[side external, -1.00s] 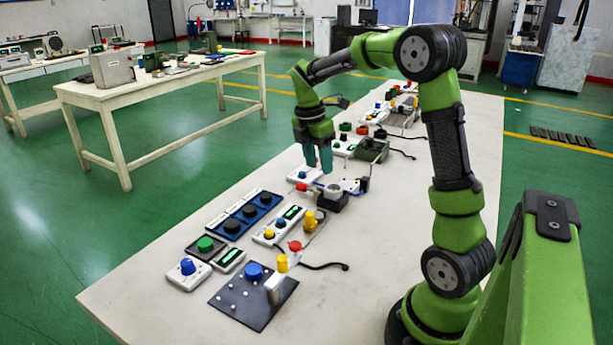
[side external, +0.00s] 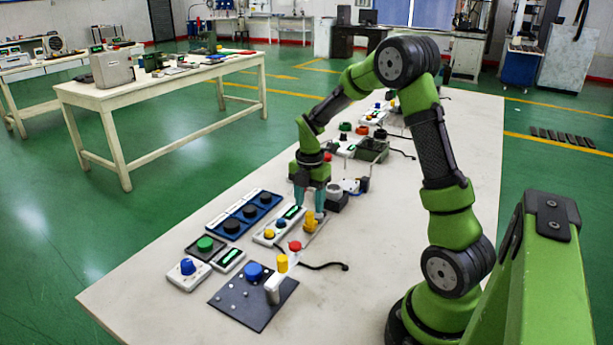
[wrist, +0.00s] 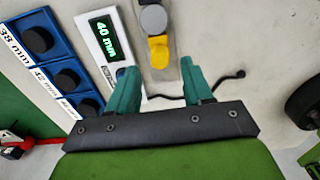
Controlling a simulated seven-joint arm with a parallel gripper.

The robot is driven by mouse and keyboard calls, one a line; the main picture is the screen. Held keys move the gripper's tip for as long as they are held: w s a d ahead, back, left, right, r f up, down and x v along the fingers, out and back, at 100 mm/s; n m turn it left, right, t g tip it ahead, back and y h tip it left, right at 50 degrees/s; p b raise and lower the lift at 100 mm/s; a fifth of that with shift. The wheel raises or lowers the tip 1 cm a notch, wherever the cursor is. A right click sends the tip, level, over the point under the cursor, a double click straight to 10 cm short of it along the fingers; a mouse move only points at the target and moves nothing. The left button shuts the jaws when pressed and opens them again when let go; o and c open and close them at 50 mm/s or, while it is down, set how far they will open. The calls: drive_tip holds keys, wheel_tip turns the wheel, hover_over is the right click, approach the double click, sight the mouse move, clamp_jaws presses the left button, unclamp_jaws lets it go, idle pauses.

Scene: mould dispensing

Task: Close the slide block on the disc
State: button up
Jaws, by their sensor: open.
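A yellow slide block (wrist: 158,52) sits against a grey disc (wrist: 153,20) in the wrist view; any gap between them is too small to tell. In the side view the yellow block (side external: 310,219) stands on its pale fixture, just below my fingers. My gripper (side external: 309,204) points down over this fixture, its teal fingers apart. In the wrist view my gripper (wrist: 159,72) is open and empty, with the yellow block ahead, between the lines of the two fingers. The disc cannot be made out in the side view.
A white panel (wrist: 98,32) with a green display reading 40 mm lies left of the block. A blue panel (wrist: 54,50) with dark round knobs is farther left. A black cable (side external: 325,266) lies on the table. A black plate with a blue knob (side external: 254,271) is nearer the camera.

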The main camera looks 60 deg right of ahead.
sight(310, 213)
drive_tip(key=shift+f, duration=2.3)
